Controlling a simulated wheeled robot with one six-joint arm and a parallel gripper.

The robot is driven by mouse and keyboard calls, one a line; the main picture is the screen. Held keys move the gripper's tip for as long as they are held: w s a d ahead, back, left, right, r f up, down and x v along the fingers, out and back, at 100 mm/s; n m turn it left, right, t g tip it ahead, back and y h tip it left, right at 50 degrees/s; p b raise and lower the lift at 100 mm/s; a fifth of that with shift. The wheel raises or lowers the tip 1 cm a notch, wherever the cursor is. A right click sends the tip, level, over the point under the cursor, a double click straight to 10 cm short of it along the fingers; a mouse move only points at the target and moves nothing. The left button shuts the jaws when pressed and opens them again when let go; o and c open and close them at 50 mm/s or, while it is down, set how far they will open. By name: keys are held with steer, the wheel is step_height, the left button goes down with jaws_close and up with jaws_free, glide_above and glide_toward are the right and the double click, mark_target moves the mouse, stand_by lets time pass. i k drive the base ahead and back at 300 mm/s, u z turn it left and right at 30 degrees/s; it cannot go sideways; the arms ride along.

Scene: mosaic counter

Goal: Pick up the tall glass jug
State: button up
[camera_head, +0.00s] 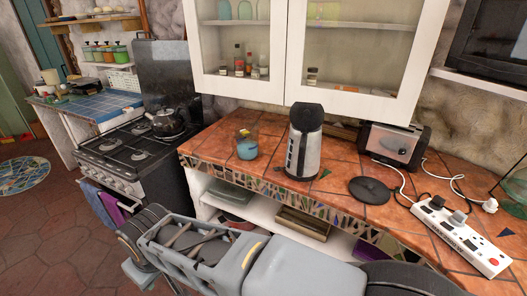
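I cannot pick out a tall glass jug with certainty. Another clear glass piece with a greenish rim (515,188) is cut off at the right edge. I see no fingertips of my gripper; only grey parts of my own body show along the bottom, in front of the counter.
The orange tiled counter (336,200) has a mosaic edge. A glazed wall cabinet (372,102) hangs above. A stove with a kettle (168,121) stands left.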

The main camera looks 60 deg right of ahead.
mark_target(246, 137)
steer(key=u, duration=0.2)
steer(key=k, duration=0.15)
steer(key=z, duration=1.35)
